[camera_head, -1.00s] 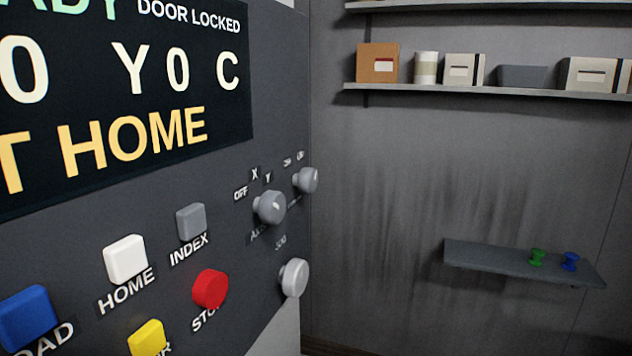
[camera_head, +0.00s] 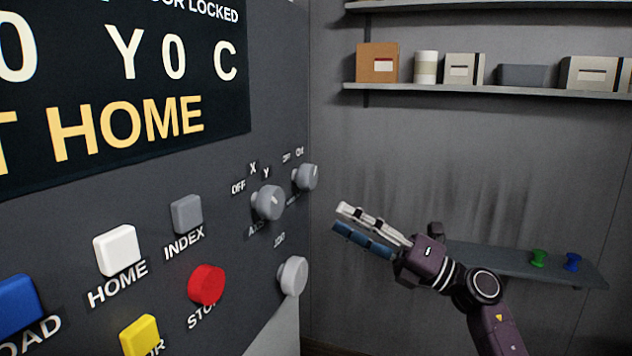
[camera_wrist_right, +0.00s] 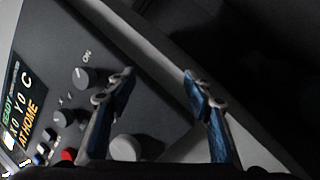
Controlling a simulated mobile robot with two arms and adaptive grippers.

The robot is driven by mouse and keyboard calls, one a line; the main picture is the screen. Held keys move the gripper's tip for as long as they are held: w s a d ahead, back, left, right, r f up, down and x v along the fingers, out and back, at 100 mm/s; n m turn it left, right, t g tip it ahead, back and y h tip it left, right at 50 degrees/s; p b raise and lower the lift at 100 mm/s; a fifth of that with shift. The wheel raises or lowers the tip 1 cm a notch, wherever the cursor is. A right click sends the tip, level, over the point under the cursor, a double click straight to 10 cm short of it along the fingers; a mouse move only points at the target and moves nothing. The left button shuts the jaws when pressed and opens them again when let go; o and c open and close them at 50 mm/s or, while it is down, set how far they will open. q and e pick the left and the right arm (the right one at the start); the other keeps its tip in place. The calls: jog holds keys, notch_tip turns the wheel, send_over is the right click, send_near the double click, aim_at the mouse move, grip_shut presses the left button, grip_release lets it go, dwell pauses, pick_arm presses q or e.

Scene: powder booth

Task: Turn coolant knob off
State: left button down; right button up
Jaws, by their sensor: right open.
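A grey round knob (camera_head: 305,177) with small OFF and ON labels sits at the upper right edge of the dark control panel. Its lower label is too small to read. In the right wrist view this knob (camera_wrist_right: 85,78) is left of the fingers, with ON beside it; its exact setting is unclear. My right gripper (camera_head: 343,220) is open and empty, to the right of the knob and apart from it. Its two blue-padded fingers (camera_wrist_right: 159,75) show spread in the wrist view. My left gripper is not in view.
A grey axis knob (camera_head: 268,203) sits just left of the OFF/ON knob, and a paler knob (camera_head: 292,276) is below. A red stop button (camera_head: 206,285) and other buttons are further left. A low shelf (camera_head: 500,261) is behind my right arm.

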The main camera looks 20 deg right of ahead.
aim_at(314, 179)
jog(key=s+a+r+n+g+h, duration=0.3)
jog(key=s+r+n, duration=0.8)
jog(key=r, duration=0.1)
jog(key=p+x, duration=0.3)
jog(key=x, duration=0.3)
jog(key=shift+w+f, duration=0.1)
jog(key=shift+w, duration=0.1)
jog(key=shift+w+a+f, duration=0.15)
jog(key=shift+w+a, duration=0.15)
jog(key=shift+w, duration=0.05)
jog(key=shift+c, duration=0.3)
jog(key=c, duration=1.1)
